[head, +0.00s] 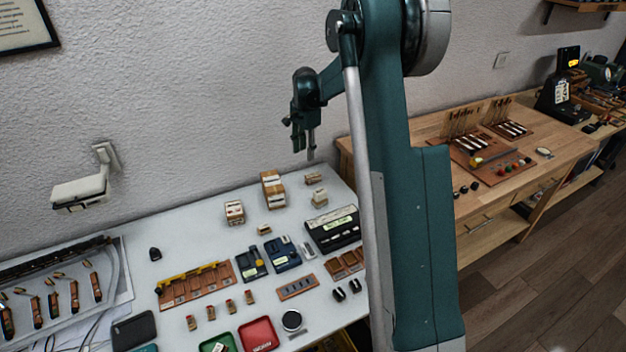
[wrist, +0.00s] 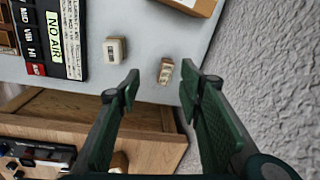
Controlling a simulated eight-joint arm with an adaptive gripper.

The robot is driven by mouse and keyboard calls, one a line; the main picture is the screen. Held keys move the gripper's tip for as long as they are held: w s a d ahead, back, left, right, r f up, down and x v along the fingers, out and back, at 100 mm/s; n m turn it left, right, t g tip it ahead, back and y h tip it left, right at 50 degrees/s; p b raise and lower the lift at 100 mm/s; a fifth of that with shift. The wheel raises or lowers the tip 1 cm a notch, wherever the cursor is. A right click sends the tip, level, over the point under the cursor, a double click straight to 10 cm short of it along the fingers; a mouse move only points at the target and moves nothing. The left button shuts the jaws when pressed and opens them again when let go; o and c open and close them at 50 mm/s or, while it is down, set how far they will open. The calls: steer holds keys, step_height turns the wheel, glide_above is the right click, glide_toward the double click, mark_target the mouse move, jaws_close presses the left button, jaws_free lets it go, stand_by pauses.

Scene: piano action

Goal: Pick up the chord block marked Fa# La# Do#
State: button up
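My gripper (head: 310,148) hangs above the back right of the white table in the head view. In the wrist view my gripper (wrist: 159,82) is open, and nothing is held. A small wooden block (wrist: 166,71) with a pale face lies on the table below, seen between the fingertips and nearer the right one. It also shows in the head view (head: 313,179) near the back edge. Its marking is too small to read, so I cannot tell whether it is the Fa# La# Do# block. The gripper is apart from it.
A cream block (wrist: 115,50) stands left of the wooden block, with the black "NO AIR" box (wrist: 70,45) beyond. Wooden stacks (head: 272,190) and (head: 235,212) stand near the wall. The textured wall (wrist: 270,70) is close on the right in the wrist view.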

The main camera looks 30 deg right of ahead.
mark_target(313, 175)
steer(key=w+d+f+m, duration=0.1)
steer(key=d+f, duration=0.1)
steer(key=f, duration=0.1)
steer(key=w+d+f, duration=0.1)
steer(key=w+f, duration=0.1)
steer(key=f, duration=0.2)
steer(key=w+d+f+m+g, duration=0.1)
steer(key=d+f, duration=0.1)
steer(key=f, duration=0.1)
steer(key=shift+w+d+f+m, duration=0.3)
steer(key=shift+w, duration=0.05)
steer(key=shift+f, duration=0.15)
steer(key=shift+f, duration=1.15)
steer(key=shift+s+f+b, duration=0.15)
steer(key=shift+f+b, duration=0.5)
steer(key=shift+f, duration=1.95)
steer(key=c, duration=1)
